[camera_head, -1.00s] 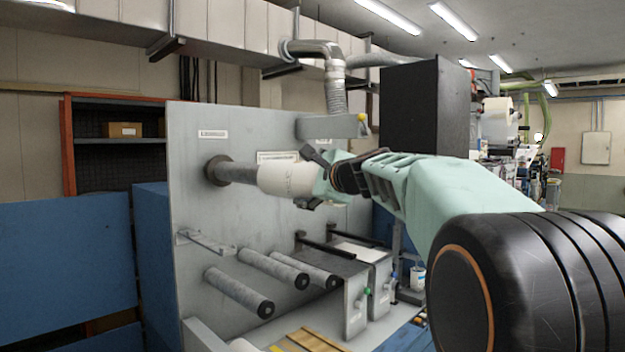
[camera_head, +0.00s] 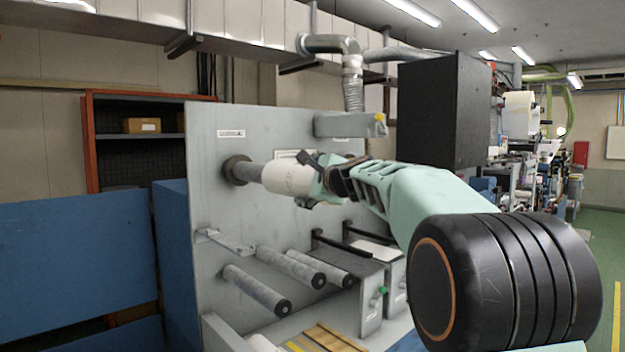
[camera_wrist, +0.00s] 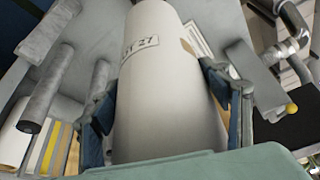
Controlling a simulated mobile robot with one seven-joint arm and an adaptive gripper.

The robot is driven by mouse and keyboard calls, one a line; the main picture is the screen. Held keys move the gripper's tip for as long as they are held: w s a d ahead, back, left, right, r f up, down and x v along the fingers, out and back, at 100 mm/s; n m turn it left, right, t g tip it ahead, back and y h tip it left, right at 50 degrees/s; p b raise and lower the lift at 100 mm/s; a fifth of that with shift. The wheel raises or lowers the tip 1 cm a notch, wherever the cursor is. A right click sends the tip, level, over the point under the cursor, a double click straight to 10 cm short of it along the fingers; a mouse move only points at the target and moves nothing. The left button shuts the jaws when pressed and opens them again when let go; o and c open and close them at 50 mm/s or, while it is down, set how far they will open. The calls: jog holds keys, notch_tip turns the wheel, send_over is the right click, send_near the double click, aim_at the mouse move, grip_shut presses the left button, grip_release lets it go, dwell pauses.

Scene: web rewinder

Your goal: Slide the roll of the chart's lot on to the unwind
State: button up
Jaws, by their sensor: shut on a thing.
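A white roll (camera_head: 288,178) is held level in front of the grey upright panel, end-on to the grey unwind shaft (camera_head: 252,172) that sticks out from a dark round flange. The bare shaft shows between flange and roll; how far it runs inside the roll is hidden. My gripper (camera_head: 314,181) is shut on the roll's near end. In the wrist view the roll (camera_wrist: 165,75) lies between both fingers, with a printed label (camera_wrist: 137,47) partly readable as "27" and a tan patch near its right edge. The chart cannot be made out.
Several grey rollers (camera_head: 258,290) stick out below the shaft. A grey bracket box (camera_head: 345,125) is mounted above right, and a large black box (camera_head: 443,112) stands behind my arm. Blue panels (camera_head: 75,255) stand at left, before an orange-framed shelf (camera_head: 90,145).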

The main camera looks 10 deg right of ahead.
jog(key=shift+w+a+r+p, duration=0.1)
jog(key=shift+w+a+p, duration=0.4)
jog(key=shift+w+a, duration=0.35)
jog(key=shift+w+a+r+p, duration=0.1)
jog(key=shift+w+a+p, duration=0.4)
jog(key=shift+w, duration=0.5)
jog(key=shift+f+b, duration=0.3)
jog(key=shift+b, duration=0.05)
jog(key=o, duration=1.9)
jog(key=shift+f, duration=0.3)
jog(key=shift+s+d+r+b, duration=0.1)
jog(key=shift+s+d+b, duration=1.15)
jog(key=shift+s, duration=0.5)
jog(key=shift+s+d+b, duration=1.3)
jog(key=shift+s, duration=0.5)
jog(key=shift+s+d+r+b, duration=0.1)
jog(key=shift+s+d+b, duration=1.15)
jog(key=shift+s, duration=0.5)
jog(key=shift+f, duration=0.1)
